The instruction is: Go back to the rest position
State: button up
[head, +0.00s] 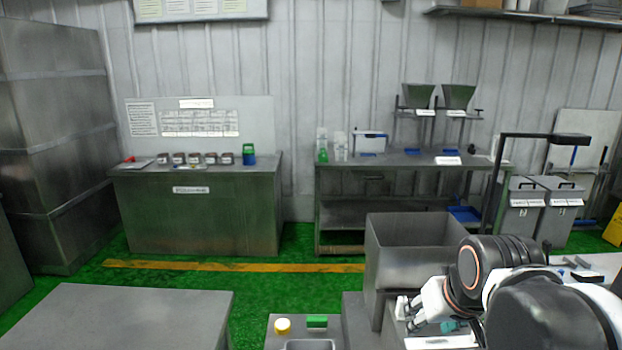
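My arm is folded in at the lower right of the head view, with its large black joints close to the camera. The white and dark end of the arm, with my gripper (412,316), is just left of these joints. It is beside the front of a grey open-topped metal bin (400,262), above a pale work surface. The fingers are small and partly hidden, so I cannot tell whether they are open or shut. A small teal piece (455,326) shows next to the gripper; I cannot tell whether it is held.
A grey tabletop (120,318) is at the lower left. A metal cabinet (200,215) and a shelved bench (400,165) line the wall. Green floor lies between.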

jog(key=s+a+f+t, duration=0.1)
jog(key=s+f, duration=0.1)
jog(key=s, duration=0.7)
jog(key=shift+f, duration=0.15)
jog(key=shift+a, duration=0.1)
dwell(0.4)
